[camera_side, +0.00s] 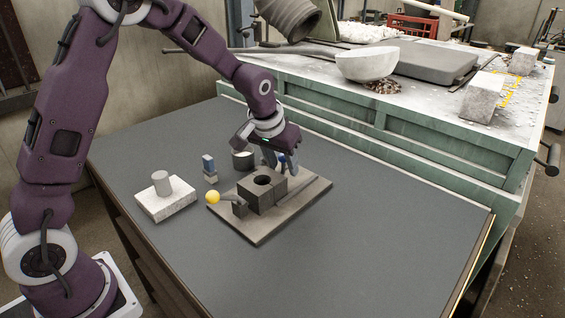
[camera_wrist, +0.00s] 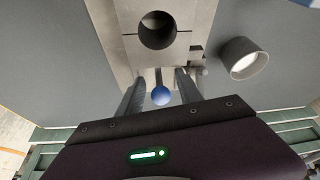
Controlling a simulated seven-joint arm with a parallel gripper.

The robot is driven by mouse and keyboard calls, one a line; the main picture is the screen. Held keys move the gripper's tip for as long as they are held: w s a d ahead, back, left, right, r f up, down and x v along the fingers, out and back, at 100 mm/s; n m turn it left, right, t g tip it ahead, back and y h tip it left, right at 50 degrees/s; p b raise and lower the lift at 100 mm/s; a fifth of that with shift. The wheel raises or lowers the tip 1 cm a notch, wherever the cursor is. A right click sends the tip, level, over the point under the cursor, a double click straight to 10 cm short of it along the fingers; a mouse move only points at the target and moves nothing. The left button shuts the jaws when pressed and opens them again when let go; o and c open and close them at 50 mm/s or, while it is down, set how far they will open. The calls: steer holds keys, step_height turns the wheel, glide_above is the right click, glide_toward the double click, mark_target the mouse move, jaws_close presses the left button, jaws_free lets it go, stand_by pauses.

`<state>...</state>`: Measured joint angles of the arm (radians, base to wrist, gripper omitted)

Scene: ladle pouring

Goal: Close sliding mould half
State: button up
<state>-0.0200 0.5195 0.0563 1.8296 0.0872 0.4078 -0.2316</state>
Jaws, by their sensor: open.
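The grey mould (camera_side: 264,192) has a round dark hole in its top and sits on a flat base plate (camera_side: 257,238). In the wrist view, a thin dark seam runs across the mould (camera_wrist: 117,20) at the hole; I cannot tell whether the halves fully touch. A blue ball knob (camera_wrist: 161,95) sits behind the mould on its rod. My gripper (camera_side: 279,160) is low behind the mould, and in the wrist view its open fingers (camera_wrist: 160,78) stand on either side of the knob, apart from it. A yellow ball knob (camera_side: 213,197) is on the opposite side.
A grey cup (camera_side: 243,160) with pale contents stands beside the plate. A small blue-topped piece (camera_side: 208,163) and a white block (camera_side: 168,203) with a cylinder are to the left. The bench behind holds a pale bowl (camera_side: 367,64). The table's right front is clear.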

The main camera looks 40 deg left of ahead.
steer(key=v, duration=0.7)
steer(key=shift+s+r, duration=0.15)
steer(key=shift+s, duration=0.05)
steer(key=s+d+r+m, duration=0.1)
steer(key=s+r, duration=0.2)
steer(key=s, duration=0.3)
steer(key=s+d+r+t, duration=0.1)
steer(key=s+r, duration=0.2)
steer(key=s, duration=0.4)
steer(key=s+d+r+m, duration=0.1)
steer(key=s+r, duration=0.2)
steer(key=s, duration=0.3)
steer(key=s+f+h, duration=0.1)
steer(key=s+f, duration=0.1)
steer(key=s, duration=0.8)
steer(key=shift+s+d+f+m, duration=0.2)
steer(key=shift+s+d+m, duration=0.1)
steer(key=shift+d, duration=0.1)
